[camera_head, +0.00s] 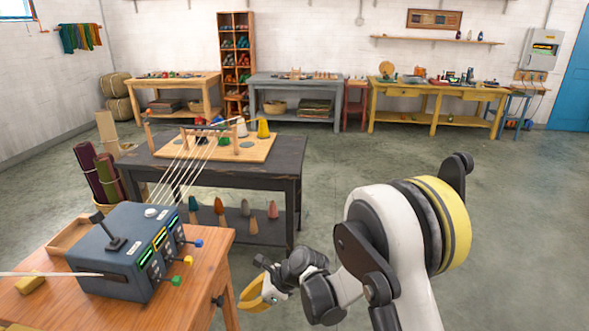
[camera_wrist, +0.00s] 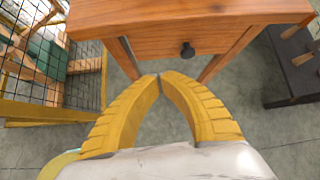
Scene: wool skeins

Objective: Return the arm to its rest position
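My arm reaches from the right side of the head view down towards its bottom middle. My gripper (camera_head: 257,293) is low beside the right side of the orange wooden table, apart from it as far as I can see. In the wrist view my gripper's yellow fingers (camera_wrist: 159,77) meet at their tips, with nothing between them.
A blue-grey machine (camera_head: 130,250) with levers and coloured knobs stands on the wooden table (camera_head: 190,308). A dark table (camera_head: 285,160) carries a board with strung yarn. A wire cage (camera_wrist: 85,75) stands left in the wrist view. The floor (camera_head: 530,230) at right is clear.

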